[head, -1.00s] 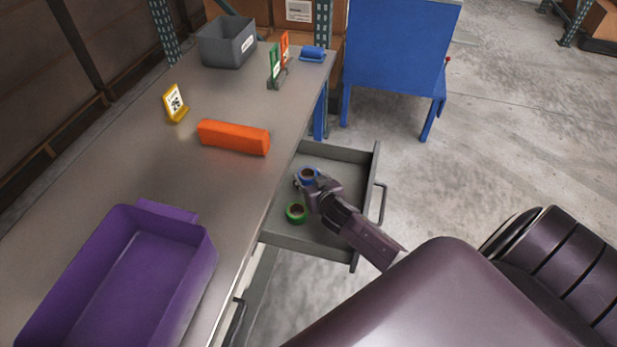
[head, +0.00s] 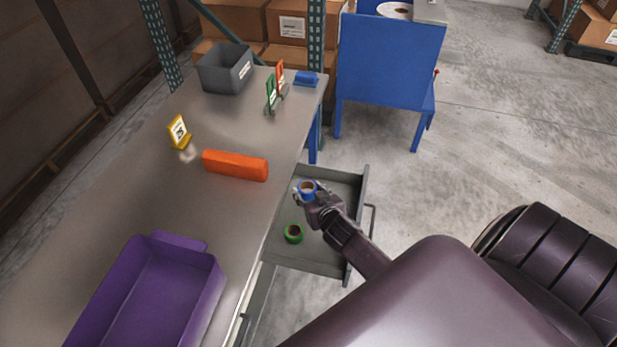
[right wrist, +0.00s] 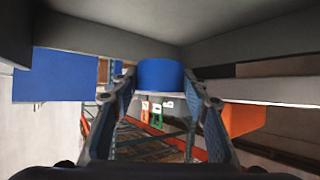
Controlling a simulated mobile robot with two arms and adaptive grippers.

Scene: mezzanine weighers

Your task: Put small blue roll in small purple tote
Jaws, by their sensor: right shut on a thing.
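The small blue roll (head: 307,187) is at the tip of my right gripper (head: 310,196), over the open drawer in the head view. In the right wrist view the roll (right wrist: 160,75) sits between the two fingertips, and my right gripper (right wrist: 160,88) is shut on it. The purple tote (head: 212,292) stands on the near left part of the table, open at the top; its lower end is cut off by the frame. I see nothing in the part of it that shows. My left gripper is not in view.
An orange block (head: 236,166), a yellow sign stand (head: 180,133), a grey bin (head: 224,70), green and red cards (head: 271,92) and a blue object (head: 306,79) are on the table (head: 150,205). Table between block and tote is clear.

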